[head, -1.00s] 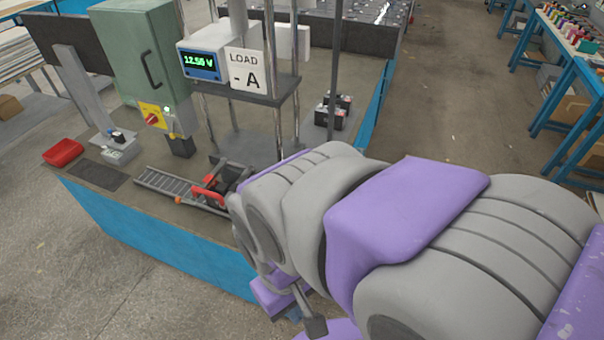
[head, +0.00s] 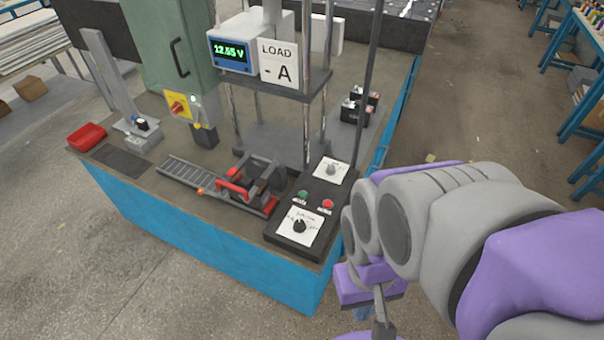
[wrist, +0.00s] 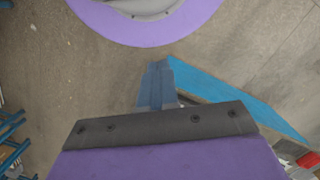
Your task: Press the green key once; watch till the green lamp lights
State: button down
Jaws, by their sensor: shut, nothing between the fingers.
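The green key (head: 303,195) is a small round button on a black control box (head: 288,246) at the bench's front right corner. A red key (head: 328,203) is to its right. My gripper shows in the wrist view as shut blue fingertips (wrist: 157,85), with nothing held. In the head view it hangs to the right of the control box, off the bench edge and apart from the green key.
A dial (head: 299,227) and a second knob panel (head: 331,170) sit on the control box. A red clamp (head: 236,186) stands just left of it. A meter (head: 228,50) reads about 12.55 V. Metal posts rise behind.

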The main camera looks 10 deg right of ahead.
jog(key=w+a+m+t+y, duration=0.15)
jog(key=w+a+y, duration=0.35)
jog(key=w+a, duration=0.9)
jog(key=w+a+f+m+t+y, duration=0.1)
jog(key=w+f+m+t+y, duration=0.15)
jog(key=w, duration=0.75)
jog(key=w+a+f+m+t+y, duration=0.1)
jog(key=w+m, duration=0.3)
jog(key=w, duration=0.7)
jog(key=w+d+f+m+t, duration=0.2)
jog(key=w+d+f+m, duration=0.35)
jog(key=w, duration=0.45)
jog(key=w+d+f+m+t+h, duration=0.1)
jog(key=w+d+f+m, duration=0.2)
jog(key=d+f, duration=0.2)
jog(key=w+d+f+m+t+h+p, duration=0.1)
jog(key=w+d+f+m+h, duration=0.1)
jog(key=d+f, duration=0.3)
notch_tip(320, 180, down, 4)
jog(key=shift+w+d+m, duration=0.2)
jog(key=shift+w+m, duration=0.55)
jog(key=shift+w, duration=0.05)
